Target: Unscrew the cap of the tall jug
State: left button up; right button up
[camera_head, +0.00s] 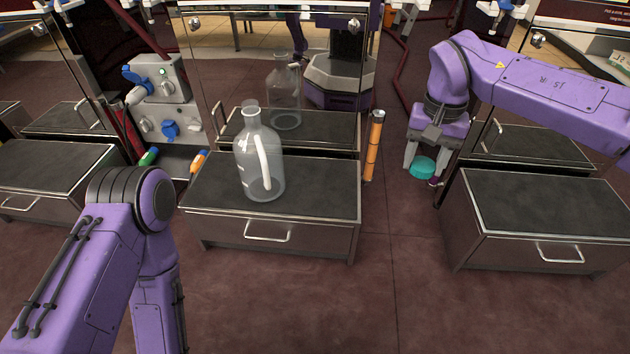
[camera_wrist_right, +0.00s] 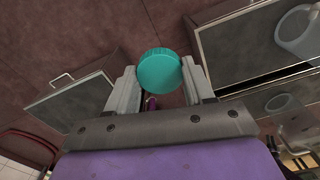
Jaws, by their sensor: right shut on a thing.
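The tall jug (camera_head: 258,160) is clear with a white handle. It stands upright on the middle counter, and its neck is open with no cap on it. It also shows in part in the right wrist view (camera_wrist_right: 299,35). My right gripper (camera_head: 424,158) is shut on the teal cap (camera_head: 422,168), well to the right of the jug and apart from it. In the right wrist view the cap (camera_wrist_right: 159,69) sits between the two fingertips. My left arm comes in from the lower left, but its gripper is outside the picture.
The middle counter (camera_head: 325,192) has bare room around the jug. A mirrored panel behind it shows the jug's reflection. An orange tube (camera_head: 374,145) stands at the counter's right. A right counter (camera_head: 540,205) is bare. A socket panel (camera_head: 160,95) is at the back left.

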aim_at(257, 148)
jog(key=z, duration=0.3)
jog(key=i, duration=0.85)
jog(key=u, duration=1.3)
